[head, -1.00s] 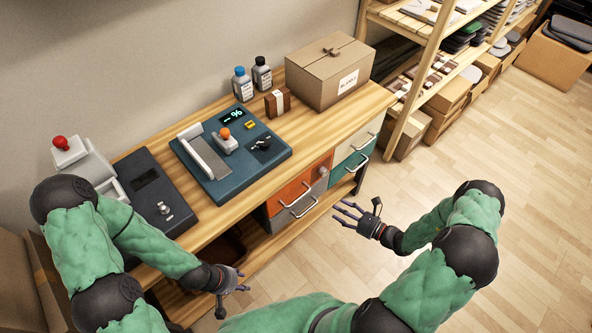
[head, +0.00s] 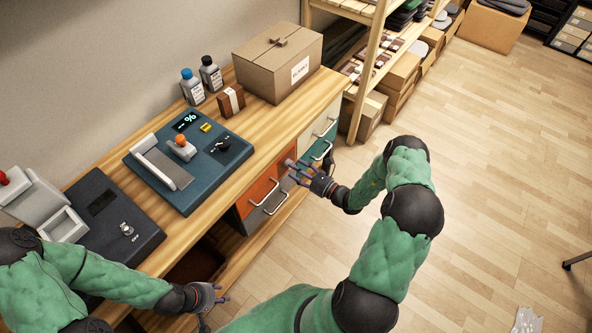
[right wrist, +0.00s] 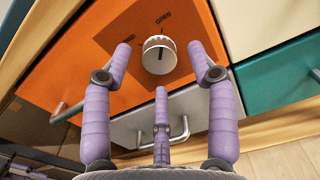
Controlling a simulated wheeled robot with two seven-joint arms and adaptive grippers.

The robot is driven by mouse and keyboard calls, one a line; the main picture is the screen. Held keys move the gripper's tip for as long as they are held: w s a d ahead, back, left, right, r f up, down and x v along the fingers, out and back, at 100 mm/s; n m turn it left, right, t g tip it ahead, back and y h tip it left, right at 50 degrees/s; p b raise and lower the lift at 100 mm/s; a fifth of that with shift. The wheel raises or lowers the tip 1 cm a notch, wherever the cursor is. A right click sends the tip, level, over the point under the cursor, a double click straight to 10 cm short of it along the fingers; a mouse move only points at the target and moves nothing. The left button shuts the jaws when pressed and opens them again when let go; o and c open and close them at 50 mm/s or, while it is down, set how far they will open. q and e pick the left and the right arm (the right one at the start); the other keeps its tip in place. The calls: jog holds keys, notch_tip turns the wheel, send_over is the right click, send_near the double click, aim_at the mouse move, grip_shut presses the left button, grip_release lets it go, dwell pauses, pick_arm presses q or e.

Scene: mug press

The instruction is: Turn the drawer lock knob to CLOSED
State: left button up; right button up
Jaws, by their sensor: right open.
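The lock knob (right wrist: 159,56) is a ribbed, silvery round knob on an orange drawer front, with a dark mark across its face. The word OPEN stands at its upper right; a label at its left is partly covered by a finger and only its end reads. My right gripper (head: 297,171) is open in front of the drawers. In the right wrist view its purple fingers stand on both sides of the knob, with a third finger below; I see no contact. My left gripper (head: 213,301) is open and empty low at the front of the bench.
The orange drawer (head: 258,193) has a bar handle; a grey drawer (right wrist: 178,118) with a handle lies below, teal and cream fronts to the right. The bench top carries a blue press (head: 200,188), a dark device (head: 100,225), two bottles and a cardboard box (head: 275,65).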

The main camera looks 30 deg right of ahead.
jog(key=shift+w+a, duration=0.15)
jog(key=shift+w, duration=0.25)
jog(key=shift+c, duration=0.3)
jog(key=c, duration=1.1)
jog(key=shift+n, duration=8)
